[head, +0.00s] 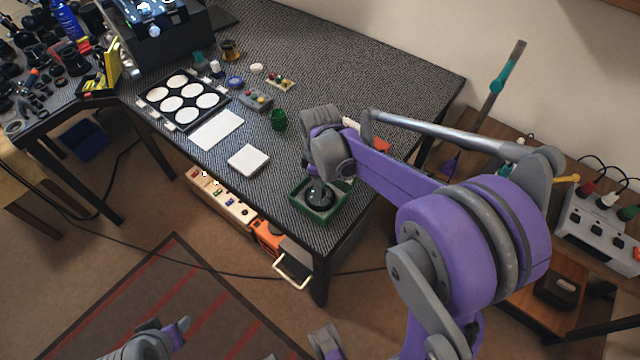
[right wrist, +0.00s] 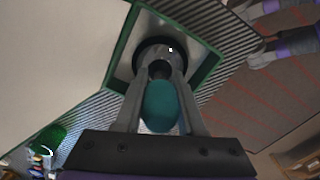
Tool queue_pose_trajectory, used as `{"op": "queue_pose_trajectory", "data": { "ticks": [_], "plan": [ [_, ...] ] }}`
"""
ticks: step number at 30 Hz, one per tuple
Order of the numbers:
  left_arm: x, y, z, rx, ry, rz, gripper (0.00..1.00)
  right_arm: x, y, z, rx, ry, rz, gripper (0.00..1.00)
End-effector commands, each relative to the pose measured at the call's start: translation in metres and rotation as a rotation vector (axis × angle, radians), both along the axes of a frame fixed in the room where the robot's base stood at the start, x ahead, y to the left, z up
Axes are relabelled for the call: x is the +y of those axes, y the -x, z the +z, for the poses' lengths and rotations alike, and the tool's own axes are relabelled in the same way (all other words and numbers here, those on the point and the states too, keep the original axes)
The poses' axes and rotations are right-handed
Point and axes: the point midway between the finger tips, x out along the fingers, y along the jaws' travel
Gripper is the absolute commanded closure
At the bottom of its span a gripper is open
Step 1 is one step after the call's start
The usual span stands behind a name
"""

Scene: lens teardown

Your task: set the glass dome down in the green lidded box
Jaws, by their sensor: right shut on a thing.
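The green box (head: 297,204) stands open at the table's front right corner; its green rim (right wrist: 123,46) also shows in the right wrist view. My right gripper (head: 319,181) points down over the box, shut on the glass dome (head: 320,196), a dark, shiny round piece. In the right wrist view the dome (right wrist: 154,46) shows at the fingertips, inside the box's outline. I cannot tell whether it touches the floor of the box. A teal rounded shape (right wrist: 162,106) shows between the fingers. My left gripper (head: 160,338) is low at the bottom edge, away from the table.
A white square block (head: 248,160), a white sheet (head: 216,130) and a green cup (head: 278,119) are left of the box. A black tray with white discs (head: 182,97) lies farther back. The table's back right is clear.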

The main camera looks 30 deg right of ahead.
Motion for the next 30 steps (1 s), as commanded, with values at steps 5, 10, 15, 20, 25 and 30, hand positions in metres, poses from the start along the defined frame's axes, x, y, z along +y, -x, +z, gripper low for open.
{"op": "queue_pose_trajectory", "data": {
  "ticks": [5, 10, 15, 20, 25, 30],
  "plan": [
    [0.0, 0.0, 0.0, 0.0, 0.0, 0.0, 0.5, 0.0, 0.001, -0.001, 0.001, -0.001, 0.0, 1.0],
    [0.0, -0.001, 0.005, -0.002, 0.0, 0.0, 0.5, 0.0, 0.001, 0.006, 0.001, -0.001, 0.0, 1.0],
    [0.0, -0.002, 0.014, -0.004, 0.0, 0.0, 0.5, 0.0, 0.0, 0.017, 0.001, -0.001, 0.0, 1.0],
    [0.0, -0.003, 0.021, -0.007, 0.0, 0.0, 0.5, 0.0, 0.0, 0.027, 0.0, 0.0, 0.0, 1.0],
    [0.0, -0.004, 0.028, -0.01, 0.0, 0.0, 0.5, 0.0, 0.0, 0.037, 0.0, 0.0, 0.0, 1.0],
    [0.0, -0.006, 0.036, -0.013, 0.0, 0.0, 0.5, 0.0, 0.0, 0.048, 0.0, 0.0, 0.0, 1.0]
  ]
}}
